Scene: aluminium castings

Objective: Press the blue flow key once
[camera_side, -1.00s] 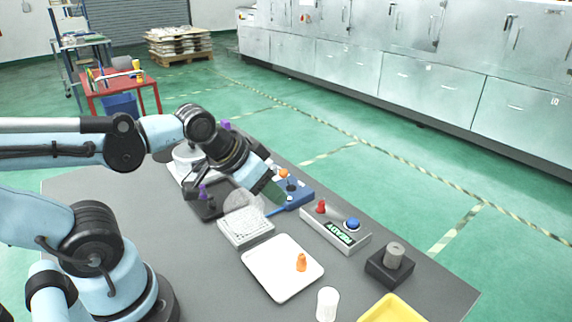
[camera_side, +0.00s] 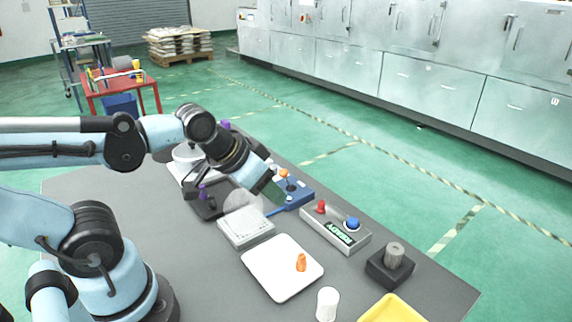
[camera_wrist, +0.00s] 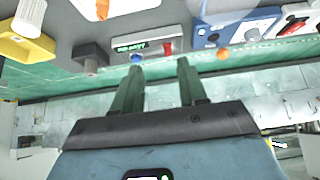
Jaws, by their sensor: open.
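A grey control box (camera_side: 318,229) with a lit green display stands on the table in the side view. A blue round key (camera_side: 352,223) is on its right end, and a red knob (camera_side: 321,207) is on its left end. My gripper (camera_side: 277,197) is left of the box, above the table by a blue unit, apart from the key. In the wrist view my two green fingers (camera_wrist: 160,65) are spread with nothing between them. The control box there (camera_wrist: 153,42) lies beyond the fingertips, and the blue key (camera_wrist: 136,58) shows small beside the left fingertip.
The blue unit (camera_side: 298,198) with an orange knob is close to my gripper. A white grid tray (camera_side: 246,228), a white tray (camera_side: 283,278) with an orange piece, a dark block with a grey knob (camera_side: 394,255) and a yellow tray (camera_side: 392,309) are nearby.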

